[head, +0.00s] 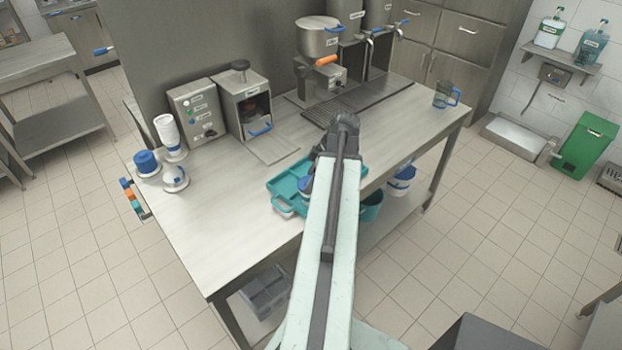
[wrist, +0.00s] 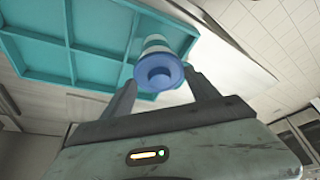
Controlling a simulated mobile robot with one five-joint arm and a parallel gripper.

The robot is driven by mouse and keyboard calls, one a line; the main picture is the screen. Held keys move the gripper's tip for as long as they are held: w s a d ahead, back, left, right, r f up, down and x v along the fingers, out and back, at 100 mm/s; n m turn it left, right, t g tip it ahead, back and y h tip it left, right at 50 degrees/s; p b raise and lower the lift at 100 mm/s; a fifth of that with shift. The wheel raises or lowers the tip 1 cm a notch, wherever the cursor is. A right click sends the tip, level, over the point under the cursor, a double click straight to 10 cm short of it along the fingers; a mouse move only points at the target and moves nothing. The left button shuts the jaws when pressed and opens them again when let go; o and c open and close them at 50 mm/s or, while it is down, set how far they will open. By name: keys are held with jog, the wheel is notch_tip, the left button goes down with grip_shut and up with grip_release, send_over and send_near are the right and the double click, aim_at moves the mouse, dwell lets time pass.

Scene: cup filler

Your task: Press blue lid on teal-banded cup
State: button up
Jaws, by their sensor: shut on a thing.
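In the wrist view my gripper (wrist: 162,82) has a finger on each side of a blue round piece (wrist: 160,74) with a wide rim and a recessed centre, the blue lid by its look. It is shut on this piece. A white body with a teal band (wrist: 156,44), which looks like the cup, shows directly beyond the blue piece. I cannot tell whether the two are pressed together. The teal compartment tray (wrist: 60,60) lies behind them.
In the head view a blue stack (head: 147,163), a white bottle-like stack (head: 167,133) and a white rounded item (head: 175,179) stand on the left of the steel table (head: 215,225). Machines line its back. A blue-handled jug (head: 443,95) stands far right. The table's front left is clear.

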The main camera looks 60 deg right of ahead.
jog(key=shift+f+b, duration=0.4)
dwell(0.4)
jog(key=o, duration=1.3)
jog(key=shift+o, duration=0.2)
jog(key=shift+r, duration=0.1)
jog(key=p+v, duration=0.7)
jog(key=shift+r, duration=0.15)
jog(key=shift+s+r, duration=0.2)
jog(key=shift+r, duration=0.05)
jog(key=shift+f, duration=0.1)
